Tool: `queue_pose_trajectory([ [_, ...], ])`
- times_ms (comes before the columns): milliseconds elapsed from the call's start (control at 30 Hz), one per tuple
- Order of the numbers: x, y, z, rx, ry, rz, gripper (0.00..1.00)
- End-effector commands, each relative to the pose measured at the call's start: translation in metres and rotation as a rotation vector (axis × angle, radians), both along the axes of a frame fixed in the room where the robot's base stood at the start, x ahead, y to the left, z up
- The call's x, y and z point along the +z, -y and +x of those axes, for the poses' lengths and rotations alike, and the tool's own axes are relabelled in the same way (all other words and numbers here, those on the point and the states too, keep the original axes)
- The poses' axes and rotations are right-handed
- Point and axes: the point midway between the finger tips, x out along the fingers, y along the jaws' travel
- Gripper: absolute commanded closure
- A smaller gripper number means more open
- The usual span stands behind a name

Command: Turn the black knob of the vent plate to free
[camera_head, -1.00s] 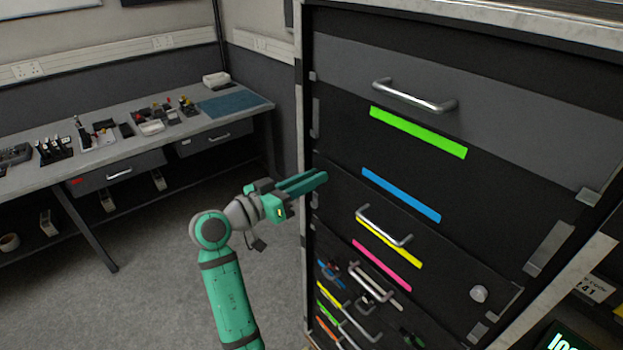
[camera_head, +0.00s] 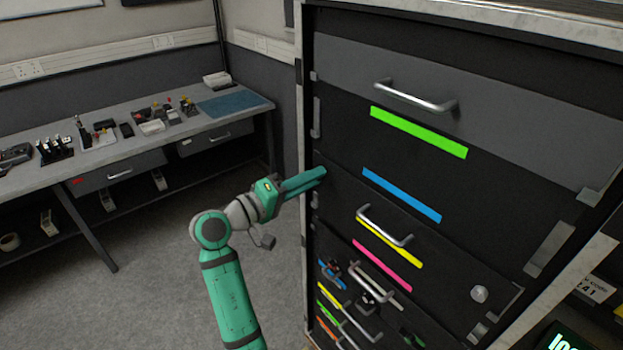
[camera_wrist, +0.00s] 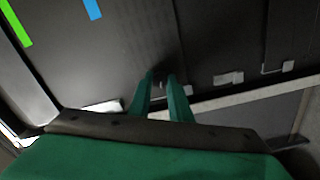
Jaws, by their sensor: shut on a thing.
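My gripper (camera_head: 321,174) reaches the left edge of the dark front of the cabinet, level with the blue strip. In the wrist view its green fingers (camera_wrist: 160,80) are closed on a small dark knob (camera_wrist: 159,77), which is mostly hidden between the tips. The knob stands on a dark panel (camera_wrist: 120,55), taken as the vent plate; no vent slots can be made out. In the head view the fingertips cover the knob. No mark showing the knob's setting can be read.
The cabinet front carries metal handles (camera_head: 415,98), a green strip (camera_head: 418,131), a blue strip (camera_head: 400,195) and a pale round knob (camera_head: 479,293). A workbench (camera_head: 240,109) with small items stands at the left. The floor (camera_head: 150,270) between them is clear.

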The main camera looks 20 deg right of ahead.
Motion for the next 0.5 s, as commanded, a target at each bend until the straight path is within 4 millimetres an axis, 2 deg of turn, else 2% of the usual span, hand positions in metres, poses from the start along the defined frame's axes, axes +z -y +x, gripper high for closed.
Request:
queue_pose_trajectory([
  [200,-0.0006,-0.0004,0.0002,0.001,-0.098,-0.035,1.00],
  [500,-0.0008,-0.0004,0.0003,0.001,-0.152,-0.054,1.00],
])
